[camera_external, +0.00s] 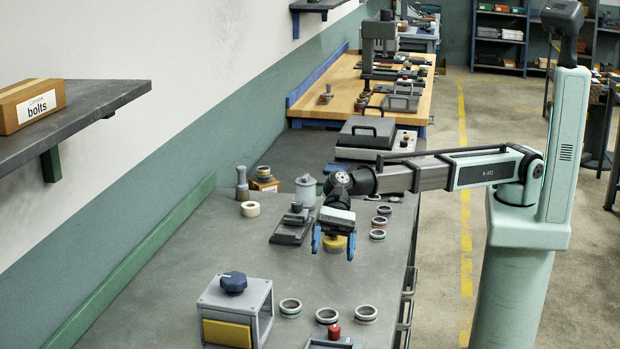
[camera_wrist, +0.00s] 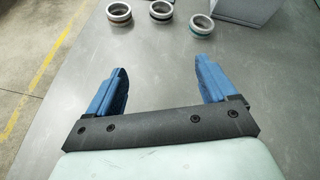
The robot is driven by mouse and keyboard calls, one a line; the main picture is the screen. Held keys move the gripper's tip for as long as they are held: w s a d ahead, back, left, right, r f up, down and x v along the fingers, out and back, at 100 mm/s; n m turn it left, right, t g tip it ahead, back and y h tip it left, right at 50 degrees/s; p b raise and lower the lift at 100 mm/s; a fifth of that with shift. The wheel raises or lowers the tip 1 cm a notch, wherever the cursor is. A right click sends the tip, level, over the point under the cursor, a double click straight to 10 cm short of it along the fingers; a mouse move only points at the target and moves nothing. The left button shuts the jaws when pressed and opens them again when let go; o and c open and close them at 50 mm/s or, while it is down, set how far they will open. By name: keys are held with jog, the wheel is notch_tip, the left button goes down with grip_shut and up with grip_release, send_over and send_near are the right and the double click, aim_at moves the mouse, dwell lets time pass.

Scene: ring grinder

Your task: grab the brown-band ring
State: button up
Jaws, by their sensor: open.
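Three metal rings sit in a row on the grey bench. In the wrist view, the left ring (camera_wrist: 119,20) has a reddish-brown band, the middle ring (camera_wrist: 161,18) a dark band, and the right ring (camera_wrist: 201,31) a teal band. The left one looks most like the brown-band ring, though the dark one is hard to tell. In the external view the reddish-brown one appears to be the right ring (camera_external: 366,320) of the front row. My gripper (camera_external: 333,243) is open and empty above the bench, apart from the rings; its blue fingers also show in the wrist view (camera_wrist: 161,68).
A grey box with a yellow pad (camera_external: 237,308) stands left of the front rings, with a red knob (camera_external: 333,331) in front. More rings (camera_external: 378,235) lie along the bench's right side. A dark press-like fixture (camera_external: 292,229) is beside my gripper. The bench between gripper and front rings is clear.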

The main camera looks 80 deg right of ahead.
jog(key=s+a+g, duration=0.1)
jog(key=s, duration=0.1)
jog(key=s+a, duration=0.2)
jog(key=s, duration=0.1)
jog(key=s+a+m+g, duration=0.1)
jog(key=s, duration=0.1)
jog(key=shift+s+a+f+g, duration=0.15)
jog(key=shift+s+a+g, duration=0.15)
jog(key=shift+s, duration=0.1)
send_near(367, 319)
jog(key=shift+f+x, duration=0.15)
jog(key=shift+x, duration=1.35)
jog(key=shift+f+x, duration=0.2)
jog(key=shift+x, duration=1.3)
jog(key=shift+s+d, duration=0.1)
jog(key=shift+d, duration=0.1)
jog(key=c, duration=1.2)
